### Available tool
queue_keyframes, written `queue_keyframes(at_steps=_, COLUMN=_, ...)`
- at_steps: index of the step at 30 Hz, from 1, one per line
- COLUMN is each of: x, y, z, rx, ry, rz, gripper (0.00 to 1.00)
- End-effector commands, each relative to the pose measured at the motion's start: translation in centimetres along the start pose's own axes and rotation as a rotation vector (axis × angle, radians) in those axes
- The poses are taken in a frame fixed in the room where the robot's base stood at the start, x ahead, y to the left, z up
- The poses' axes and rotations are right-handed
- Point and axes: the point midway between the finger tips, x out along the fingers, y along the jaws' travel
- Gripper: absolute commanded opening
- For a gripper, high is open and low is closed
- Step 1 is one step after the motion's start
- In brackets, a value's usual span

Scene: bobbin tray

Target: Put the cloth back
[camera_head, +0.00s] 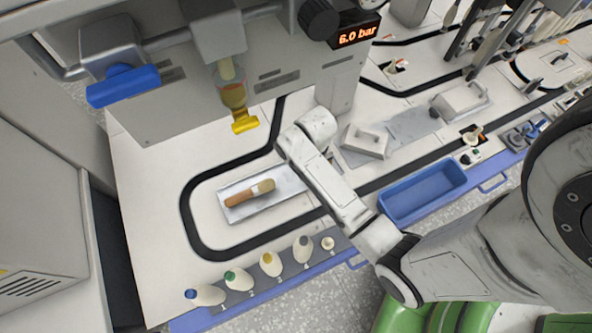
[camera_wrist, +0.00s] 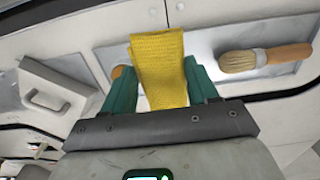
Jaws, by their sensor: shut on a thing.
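A yellow woven cloth (camera_wrist: 158,52) hangs between the green fingers of my gripper (camera_wrist: 158,76) in the wrist view. My gripper is shut on it, and the cloth sticks out past the fingertips. Beyond it is a grey metal tray (camera_wrist: 204,42), with a wooden-handled brush (camera_wrist: 262,57) lying at the right. In the head view the tray (camera_head: 289,180) lies on the white bench, with the brush (camera_head: 250,193) on it. My arm hides the gripper and cloth in the head view. A small brown thing shows partly behind the left finger in the wrist view.
Several bottles with coloured caps (camera_head: 237,279) line the bench's front edge. An empty blue bin (camera_head: 423,193) stands right of my arm. A machine with a yellow tap (camera_head: 245,122) overhangs the back. Bare bench lies left of the tray.

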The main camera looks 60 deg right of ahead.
Motion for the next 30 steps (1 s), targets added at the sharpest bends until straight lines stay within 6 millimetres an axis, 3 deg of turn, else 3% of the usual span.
queue_keyframes(at_steps=1, x=1.5, y=-0.4, z=-0.9, rx=-0.001, ry=0.000, rz=0.000, gripper=0.30)
queue_keyframes(at_steps=6, x=4.0, y=-1.5, z=-2.8, rx=-0.001, ry=0.001, rz=0.001, gripper=0.30)
queue_keyframes(at_steps=16, x=5.9, y=-2.3, z=-4.3, rx=-0.001, ry=0.001, rz=0.000, gripper=0.30)
queue_keyframes(at_steps=23, x=9.0, y=-2.4, z=-4.4, rx=0.001, ry=-0.001, rz=0.001, gripper=0.30)
queue_keyframes(at_steps=30, x=9.0, y=-2.4, z=-4.4, rx=0.000, ry=0.001, rz=0.000, gripper=0.30)
